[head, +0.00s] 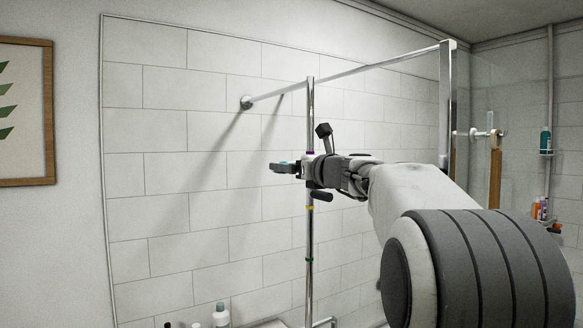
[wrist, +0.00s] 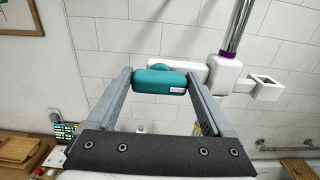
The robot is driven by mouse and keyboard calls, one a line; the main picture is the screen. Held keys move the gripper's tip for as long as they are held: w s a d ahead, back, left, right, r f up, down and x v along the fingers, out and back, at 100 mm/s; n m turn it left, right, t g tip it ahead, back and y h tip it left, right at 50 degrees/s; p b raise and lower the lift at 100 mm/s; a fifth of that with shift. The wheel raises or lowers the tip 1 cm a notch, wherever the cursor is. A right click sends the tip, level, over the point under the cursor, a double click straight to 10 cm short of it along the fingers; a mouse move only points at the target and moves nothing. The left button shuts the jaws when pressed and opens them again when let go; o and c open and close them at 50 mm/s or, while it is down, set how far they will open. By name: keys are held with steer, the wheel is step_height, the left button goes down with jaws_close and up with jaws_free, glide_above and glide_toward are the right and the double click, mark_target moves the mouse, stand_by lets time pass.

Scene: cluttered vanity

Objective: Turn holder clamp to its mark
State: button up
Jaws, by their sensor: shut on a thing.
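The holder clamp has a white body (wrist: 222,78) around a chrome pole (wrist: 240,25), with a square open bracket (wrist: 265,88) on its right in the wrist view. A teal handle (wrist: 160,81) sticks out to the left of the body. My gripper (wrist: 159,77) has a finger on each side of the teal handle and is shut on it. In the head view, a teal part (head: 283,167) shows just left of the pole (head: 309,235). My gripper partly hides the clamp there. A purple ring (wrist: 231,53) sits on the pole beside the clamp body.
Yellow (head: 309,207) and green (head: 308,259) bands mark the pole lower down. A horizontal rail (head: 360,68) runs above. The tiled wall (head: 215,205) is close behind. Bottles (head: 221,316) stand low at the front. Wooden boards (wrist: 22,150) lie at lower left in the wrist view.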

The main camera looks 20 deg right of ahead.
steer(key=shift+f+n+b, duration=0.1)
steer(key=shift+n+b, duration=0.2)
steer(key=shift+a+f+n+b, duration=0.1)
steer(key=shift+n+b, duration=1.65)
steer(key=shift+n, duration=1.1)
steer(key=shift+a+f+n+b, duration=0.1)
steer(key=shift+n+b, duration=1.6)
steer(key=shift+n, duration=1.2)
steer(key=shift+a+f+n+b, duration=0.1)
steer(key=shift+n+b, duration=1.65)
steer(key=shift+n, duration=1.1)
steer(key=shift+r, duration=0.1)
steer(key=o, duration=1.1)
steer(key=shift+o, duration=0.2)
